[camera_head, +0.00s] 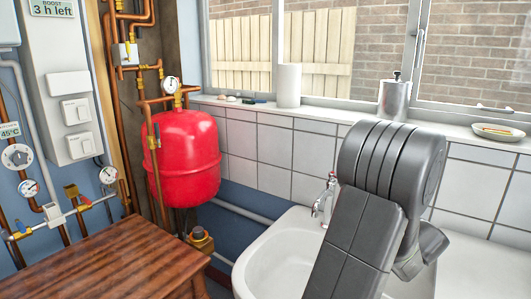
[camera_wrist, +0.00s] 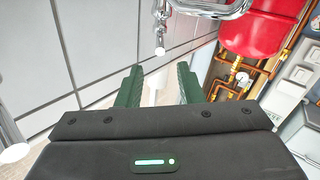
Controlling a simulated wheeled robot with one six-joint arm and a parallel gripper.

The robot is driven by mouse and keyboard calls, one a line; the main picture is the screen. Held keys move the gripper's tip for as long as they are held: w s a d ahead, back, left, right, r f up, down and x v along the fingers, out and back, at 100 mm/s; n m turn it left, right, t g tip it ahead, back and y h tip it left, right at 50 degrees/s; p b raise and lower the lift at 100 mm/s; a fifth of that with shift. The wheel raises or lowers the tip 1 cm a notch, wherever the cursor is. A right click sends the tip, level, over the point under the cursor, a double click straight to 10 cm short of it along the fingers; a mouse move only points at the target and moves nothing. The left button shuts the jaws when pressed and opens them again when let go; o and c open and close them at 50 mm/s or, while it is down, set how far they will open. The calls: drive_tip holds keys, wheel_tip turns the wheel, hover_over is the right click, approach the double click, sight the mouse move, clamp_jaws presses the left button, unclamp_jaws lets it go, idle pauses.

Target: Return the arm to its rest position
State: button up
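My arm (camera_head: 375,205) rises bent in front of the basin in the head view, with a thick dark grey joint at its top. My gripper is hidden or out of frame there. In the wrist view, my gripper (camera_wrist: 159,84) shows two green fingers standing apart. A pale upright shape shows in the gap, seemingly in the background, and I see nothing clamped between the fingers.
A white basin (camera_head: 262,262) with a chrome tap (camera_head: 323,200) lies close to my arm. A red vessel (camera_head: 186,157) with copper pipes stands left. A wooden top (camera_head: 105,265) is front left. The windowsill holds a white roll (camera_head: 288,86), a metal dispenser (camera_head: 394,98) and a dish (camera_head: 498,132).

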drive_tip(key=s, duration=0.2)
approach(332, 172)
drive_tip(key=x, duration=0.5)
drive_tip(key=shift+w+a+f, duration=0.1)
drive_tip(key=shift+w, duration=0.05)
drive_tip(key=shift+f+m+h+b, duration=0.25)
drive_tip(key=shift+m+h+b, duration=0.05)
drive_tip(key=shift+b, duration=0.3)
drive_tip(key=shift+s+a+r+m+t+h+b, duration=0.1)
drive_tip(key=shift+s+a+m+t+h+b, duration=0.1)
drive_tip(key=shift+m+h+b, duration=0.25)
drive_tip(key=shift+s+a+r+m+t+h+b, duration=0.1)
drive_tip(key=shift+m+t+h+b, duration=0.15)
drive_tip(key=shift+h+b, duration=0.35)
drive_tip(key=shift+r, duration=0.15)
